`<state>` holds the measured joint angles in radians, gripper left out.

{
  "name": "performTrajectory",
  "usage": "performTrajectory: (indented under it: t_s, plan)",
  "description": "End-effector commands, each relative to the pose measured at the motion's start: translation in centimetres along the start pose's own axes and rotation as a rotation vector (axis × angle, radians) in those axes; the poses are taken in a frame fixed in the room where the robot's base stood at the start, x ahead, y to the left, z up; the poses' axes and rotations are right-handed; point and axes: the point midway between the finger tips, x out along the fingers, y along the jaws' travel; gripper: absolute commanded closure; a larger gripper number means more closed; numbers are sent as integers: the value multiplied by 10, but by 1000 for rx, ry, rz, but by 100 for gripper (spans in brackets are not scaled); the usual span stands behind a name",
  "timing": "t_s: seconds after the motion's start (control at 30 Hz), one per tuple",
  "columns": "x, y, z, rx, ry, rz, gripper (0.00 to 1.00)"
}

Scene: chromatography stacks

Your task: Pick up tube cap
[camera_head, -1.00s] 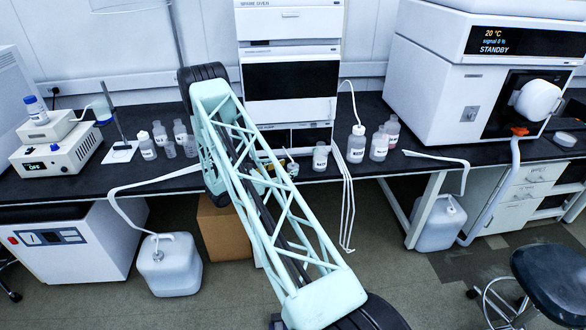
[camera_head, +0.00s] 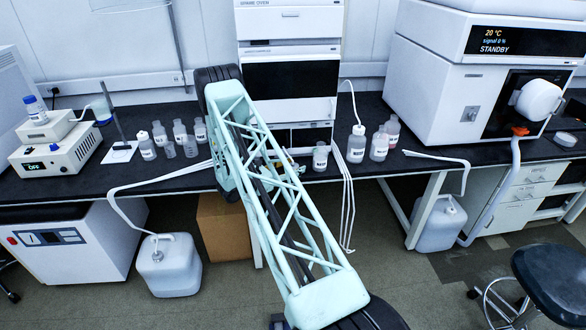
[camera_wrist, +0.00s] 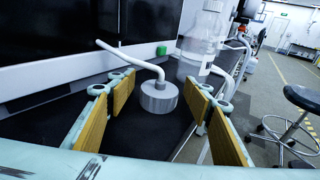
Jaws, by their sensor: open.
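The tube cap (camera_wrist: 159,97) is a grey ribbed cylinder with a bent white tube rising from its top toward the left. It sits on the dark bench top in the wrist view. My gripper (camera_wrist: 164,92) is open, with its tan-padded fingers on either side of the cap. A gap shows between the cap and each finger, and nothing is held. In the head view the cap cannot be made out; my arm hides most of that part of the bench.
A clear labelled bottle (camera_wrist: 202,42) stands behind the right finger. The instrument stack (camera_head: 291,80) rises at the back of the bench. Another labelled bottle (camera_head: 320,157) stands near the front edge, with white tubes hanging beside it.

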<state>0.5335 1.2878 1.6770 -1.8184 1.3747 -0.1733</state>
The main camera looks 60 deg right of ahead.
Motion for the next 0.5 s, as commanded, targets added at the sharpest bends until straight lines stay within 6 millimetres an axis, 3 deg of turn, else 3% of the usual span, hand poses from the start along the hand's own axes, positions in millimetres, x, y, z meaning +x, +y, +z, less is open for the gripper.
performTrajectory:
  t_s: [0.17, 0.5]
  plan:
    - [0, 0, 0, 0, 0, 0, 53]
    - [0, 0, 0, 0, 0, 0, 81]
